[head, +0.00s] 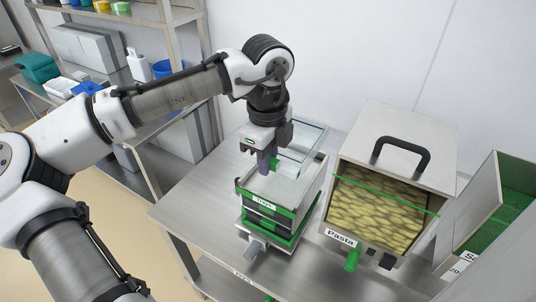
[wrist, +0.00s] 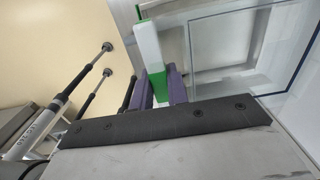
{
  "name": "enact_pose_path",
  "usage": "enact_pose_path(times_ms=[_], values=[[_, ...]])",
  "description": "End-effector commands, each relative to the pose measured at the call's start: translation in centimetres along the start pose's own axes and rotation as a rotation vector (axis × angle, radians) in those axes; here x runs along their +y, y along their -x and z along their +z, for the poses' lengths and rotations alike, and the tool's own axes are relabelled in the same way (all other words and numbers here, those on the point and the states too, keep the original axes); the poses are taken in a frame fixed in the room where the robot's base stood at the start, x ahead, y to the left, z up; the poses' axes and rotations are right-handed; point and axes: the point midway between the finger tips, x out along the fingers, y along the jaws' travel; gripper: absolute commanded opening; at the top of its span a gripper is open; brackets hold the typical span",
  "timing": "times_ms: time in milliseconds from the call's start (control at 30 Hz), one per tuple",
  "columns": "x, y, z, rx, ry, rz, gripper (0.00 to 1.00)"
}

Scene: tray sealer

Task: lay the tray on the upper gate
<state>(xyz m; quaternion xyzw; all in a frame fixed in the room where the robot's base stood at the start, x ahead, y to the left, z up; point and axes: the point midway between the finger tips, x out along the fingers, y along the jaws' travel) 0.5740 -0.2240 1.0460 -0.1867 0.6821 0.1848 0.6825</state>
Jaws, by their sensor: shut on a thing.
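A clear, glass-like tray (head: 303,148) shows at the top of the green-edged steel unit labelled "Trays" (head: 265,202), just right of my gripper. In the wrist view the clear tray (wrist: 262,45) fills the right side. My gripper (head: 266,163) points down over the unit's rear left. Its purple fingers (wrist: 161,88) are shut on a green and white piece (wrist: 150,48) beside the tray, seemingly the tray's grip. Green-edged levels with dark gaps show on the unit's front; which is the upper gate is not clear. Whether the tray touches the unit cannot be told.
A steel bin labelled "Pasta" (head: 391,162) with a black handle stands close on the right. A green-lined open bin (head: 500,215) is at far right. The steel bench (head: 195,200) is bare left of the tray unit. Shelving stands behind left.

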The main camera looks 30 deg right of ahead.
Motion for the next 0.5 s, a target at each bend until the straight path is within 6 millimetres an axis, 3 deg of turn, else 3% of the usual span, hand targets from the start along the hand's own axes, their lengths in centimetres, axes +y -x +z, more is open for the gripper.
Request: enact_pose_path(times_ms=[500], values=[[0.0, -3.3, 0.1, -0.003, 0.003, 0.0, 0.0]])
